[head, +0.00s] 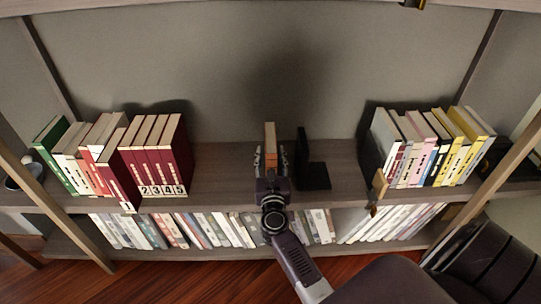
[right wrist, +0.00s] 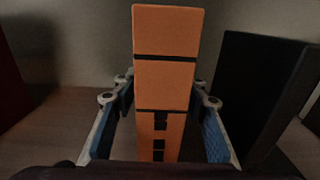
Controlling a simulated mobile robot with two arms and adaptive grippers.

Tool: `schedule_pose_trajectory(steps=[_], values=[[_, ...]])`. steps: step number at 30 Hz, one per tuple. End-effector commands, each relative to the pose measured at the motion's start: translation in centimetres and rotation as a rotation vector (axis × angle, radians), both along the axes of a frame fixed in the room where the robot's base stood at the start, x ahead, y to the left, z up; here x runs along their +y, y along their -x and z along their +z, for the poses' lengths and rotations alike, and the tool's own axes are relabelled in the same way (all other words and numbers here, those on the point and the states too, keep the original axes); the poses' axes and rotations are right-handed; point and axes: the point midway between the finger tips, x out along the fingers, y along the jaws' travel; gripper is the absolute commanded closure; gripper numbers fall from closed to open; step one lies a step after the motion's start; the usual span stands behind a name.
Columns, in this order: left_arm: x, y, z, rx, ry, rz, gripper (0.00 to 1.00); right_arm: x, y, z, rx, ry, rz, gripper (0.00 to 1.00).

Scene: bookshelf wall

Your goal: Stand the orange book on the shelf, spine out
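The orange book (head: 270,142) stands upright on the upper shelf (head: 224,180), with its orange spine toward me. The spine, with black bands and marks, fills the middle of the right wrist view (right wrist: 165,60). My right gripper (head: 270,160) is around the book, one finger on each side. In the right wrist view the blue-padded fingers (right wrist: 161,115) are open, with gaps between the pads and the book. The lower front of the book is hidden behind the gripper in the head view. My left gripper is not in view.
A black bookend (head: 314,177) stands just right of the book; it also shows in the right wrist view (right wrist: 255,85). Dark red numbered volumes (head: 160,165) stand to the left, colourful books (head: 440,150) to the right. Shelf on the book's left is bare. Books fill the lower shelf.

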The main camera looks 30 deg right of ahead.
Motion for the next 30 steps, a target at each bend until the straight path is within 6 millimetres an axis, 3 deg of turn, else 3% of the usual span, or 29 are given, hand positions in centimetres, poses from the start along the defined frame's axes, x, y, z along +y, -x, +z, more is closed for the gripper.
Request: schedule_pose_trajectory(steps=[11,24,30], values=[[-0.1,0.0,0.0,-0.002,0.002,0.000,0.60,0.3,0.6,-0.4,0.006,-0.003,0.001,0.57],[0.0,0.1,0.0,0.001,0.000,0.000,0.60,4.5,7.4,-0.3,0.006,-0.002,0.000,0.57],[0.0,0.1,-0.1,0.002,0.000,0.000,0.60,5.8,9.6,-0.2,0.004,-0.001,0.000,0.57]])
